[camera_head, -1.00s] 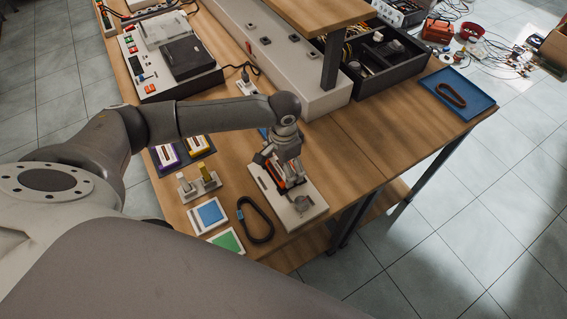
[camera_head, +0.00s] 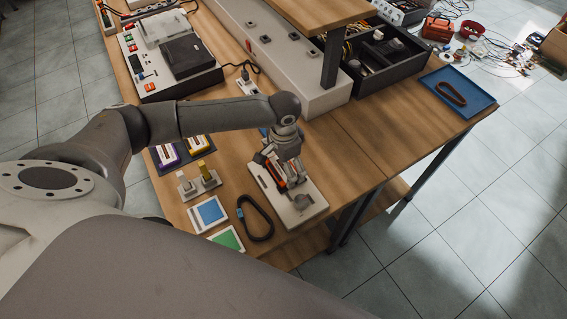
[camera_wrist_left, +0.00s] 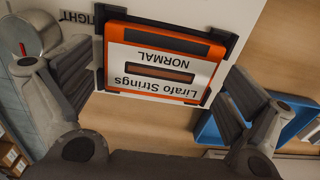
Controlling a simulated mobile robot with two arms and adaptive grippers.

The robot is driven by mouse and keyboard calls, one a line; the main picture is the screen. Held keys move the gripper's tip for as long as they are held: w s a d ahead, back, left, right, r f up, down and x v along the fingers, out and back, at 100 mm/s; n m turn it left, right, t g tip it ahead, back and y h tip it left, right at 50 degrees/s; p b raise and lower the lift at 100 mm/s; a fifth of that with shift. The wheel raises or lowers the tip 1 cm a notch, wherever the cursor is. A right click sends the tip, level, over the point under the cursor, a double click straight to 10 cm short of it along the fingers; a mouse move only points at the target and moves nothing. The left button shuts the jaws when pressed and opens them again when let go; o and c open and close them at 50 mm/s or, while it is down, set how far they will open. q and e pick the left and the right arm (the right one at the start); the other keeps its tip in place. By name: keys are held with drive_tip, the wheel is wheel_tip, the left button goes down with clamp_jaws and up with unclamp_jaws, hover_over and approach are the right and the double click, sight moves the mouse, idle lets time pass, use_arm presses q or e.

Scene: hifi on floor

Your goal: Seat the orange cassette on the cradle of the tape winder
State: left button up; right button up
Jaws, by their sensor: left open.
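The orange cassette (camera_wrist_left: 160,58) has a white label reading "Lirafo Strings NORMAL". In the left wrist view it lies between the black corner brackets of the cradle (camera_wrist_left: 228,42); I cannot tell whether it is fully down. In the head view the cassette (camera_head: 275,173) shows in part on the pale tape winder (camera_head: 309,194), under my gripper. My left gripper (camera_head: 279,171) is open over it. In the left wrist view the fingers of the gripper (camera_wrist_left: 158,85) stand wide on either side of the cassette, apart from it. My right gripper is not in view.
A dark belt loop (camera_head: 256,219) and blue and green cards (camera_head: 209,214) lie left of the winder. Small switches (camera_head: 199,184) and a purple-edged cassette (camera_head: 167,156) are farther left. A blue tray (camera_head: 470,103) sits at the right. Bare wood lies right of the winder.

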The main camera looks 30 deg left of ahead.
use_arm(q)
wheel_tip(320, 180, up, 18)
drive_tip(key=p, duration=0.7)
idle(0.9)
idle(0.8)
